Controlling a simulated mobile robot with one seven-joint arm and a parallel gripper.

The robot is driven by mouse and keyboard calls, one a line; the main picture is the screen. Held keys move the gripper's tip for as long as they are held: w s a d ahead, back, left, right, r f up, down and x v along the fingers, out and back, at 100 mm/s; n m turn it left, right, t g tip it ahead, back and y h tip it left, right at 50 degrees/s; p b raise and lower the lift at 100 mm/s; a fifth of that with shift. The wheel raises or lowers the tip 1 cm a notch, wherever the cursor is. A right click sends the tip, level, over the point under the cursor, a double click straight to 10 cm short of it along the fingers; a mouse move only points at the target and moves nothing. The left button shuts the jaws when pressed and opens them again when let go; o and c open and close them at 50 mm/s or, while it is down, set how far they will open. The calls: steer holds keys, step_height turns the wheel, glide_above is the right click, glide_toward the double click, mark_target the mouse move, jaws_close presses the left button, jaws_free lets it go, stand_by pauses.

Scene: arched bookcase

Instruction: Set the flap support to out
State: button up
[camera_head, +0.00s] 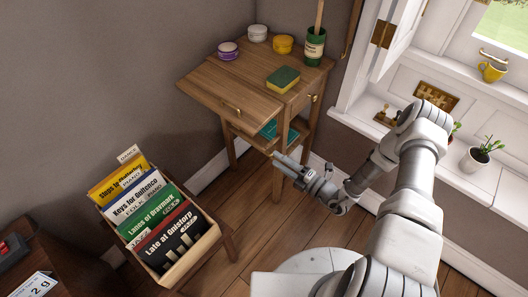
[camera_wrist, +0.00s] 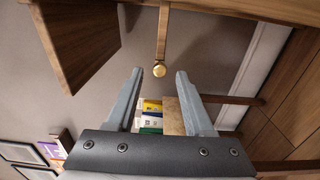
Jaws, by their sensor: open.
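The small wooden side table (camera_head: 262,72) stands against the wall in the head view, with a broad wooden panel (camera_head: 215,88) at its left side. In the wrist view a narrow wooden bar (camera_wrist: 164,28) ends in a round brass knob (camera_wrist: 159,70); I take this bar for the flap support. The knob appears in the gap between my fingertips, and neither finger visibly touches it. My gripper (camera_head: 277,160) is open and empty, low beside the table's front leg. It also shows in the wrist view (camera_wrist: 160,78). Whether the bar is in or out is unclear.
A record crate (camera_head: 190,257) stands at the lower left. Tins, a sponge (camera_head: 283,79) and a green pot (camera_head: 314,45) sit on the table. A wooden panel (camera_wrist: 75,40) hangs at the wrist view's upper left.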

mark_target(269, 154)
steer(key=b+x, duration=0.1)
steer(key=x, duration=0.6)
jaws_close()
stand_by(1.3)
